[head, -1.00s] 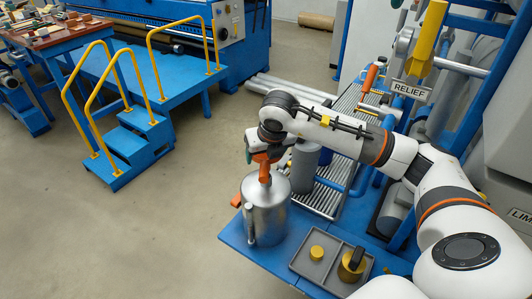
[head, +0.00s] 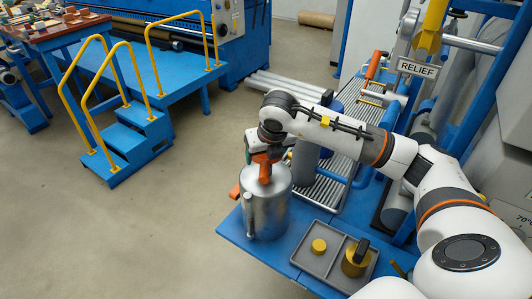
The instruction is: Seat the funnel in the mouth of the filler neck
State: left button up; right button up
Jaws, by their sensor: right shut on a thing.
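A grey metal can (head: 272,212) stands upright on the blue bench at its left end, with a slim metal tube (head: 249,217) on its near side. My right gripper (head: 263,158) is over the top of the can. It is shut on an orange piece (head: 265,173), most likely the funnel, which reaches down to the can's top. The gripper hides much of this piece and the can's mouth, so I cannot tell whether it sits inside or just above. My left gripper is out of view.
A grey divided tray (head: 306,266) beside the can holds a yellow disc (head: 319,246) and a brass part with a black handle (head: 355,261). A slatted rack (head: 328,193) and blue pipes lie behind. Blue steps (head: 130,140) stand at left, with open floor between.

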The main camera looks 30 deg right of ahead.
jog(key=shift+f+b, duration=0.35)
jog(key=shift+b, duration=0.05)
jog(key=o, duration=1.1)
jog(key=shift+c, duration=0.2)
jog(key=shift+r, duration=0.1)
jog(key=v, duration=1.2)
